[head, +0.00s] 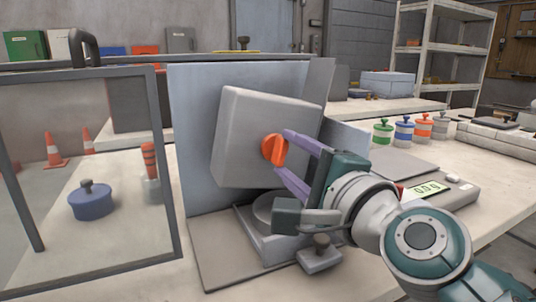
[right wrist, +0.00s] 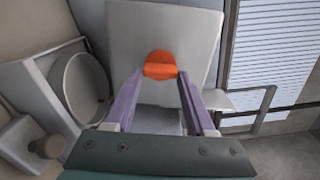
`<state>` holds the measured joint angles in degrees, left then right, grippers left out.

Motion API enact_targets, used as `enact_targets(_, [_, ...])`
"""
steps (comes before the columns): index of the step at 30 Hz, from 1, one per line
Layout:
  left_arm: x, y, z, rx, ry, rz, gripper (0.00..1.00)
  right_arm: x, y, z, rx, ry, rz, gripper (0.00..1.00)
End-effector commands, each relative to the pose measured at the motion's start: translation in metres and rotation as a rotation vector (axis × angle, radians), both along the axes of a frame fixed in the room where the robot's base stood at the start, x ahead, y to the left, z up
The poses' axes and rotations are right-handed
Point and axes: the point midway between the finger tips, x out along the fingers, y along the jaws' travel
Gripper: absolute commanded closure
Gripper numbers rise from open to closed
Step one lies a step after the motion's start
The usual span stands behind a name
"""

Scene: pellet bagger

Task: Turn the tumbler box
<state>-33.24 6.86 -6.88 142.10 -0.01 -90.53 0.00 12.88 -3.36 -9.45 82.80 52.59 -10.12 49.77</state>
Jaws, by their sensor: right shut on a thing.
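The tumbler box (head: 245,125) is a pale grey box with an orange knob (head: 274,150) on its front face. It stands tilted in front of a blue-grey panel (head: 197,140). My right gripper (head: 280,154) has its purple fingers shut on the orange knob. In the right wrist view the knob (right wrist: 160,66) sits between the fingertips, with the box face (right wrist: 190,35) behind it. The box's rear side and mounting are hidden. My left gripper is not in view.
A grey tray with a round cup (head: 262,208) sits below the box. A framed clear panel (head: 175,200) stands at left, with a blue lidded pot (head: 92,201) seen through it. A scale (head: 428,188) and several coloured pots (head: 403,131) are at right.

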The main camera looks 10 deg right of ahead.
Motion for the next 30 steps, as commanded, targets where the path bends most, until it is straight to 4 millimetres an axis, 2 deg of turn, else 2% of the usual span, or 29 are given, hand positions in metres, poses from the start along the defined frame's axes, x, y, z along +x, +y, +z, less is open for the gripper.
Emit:
enact_targets(6, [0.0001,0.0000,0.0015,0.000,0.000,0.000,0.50,-0.0004,0.0008,-0.0014,0.180,0.061,0.001,1.00])
enact_targets(15, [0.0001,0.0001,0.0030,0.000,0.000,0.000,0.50,-0.0005,0.0011,-0.0023,0.361,0.119,0.000,1.00])
enact_targets(30, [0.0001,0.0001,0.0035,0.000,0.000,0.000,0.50,-0.0006,0.0013,-0.0031,0.448,0.149,0.001,1.00])
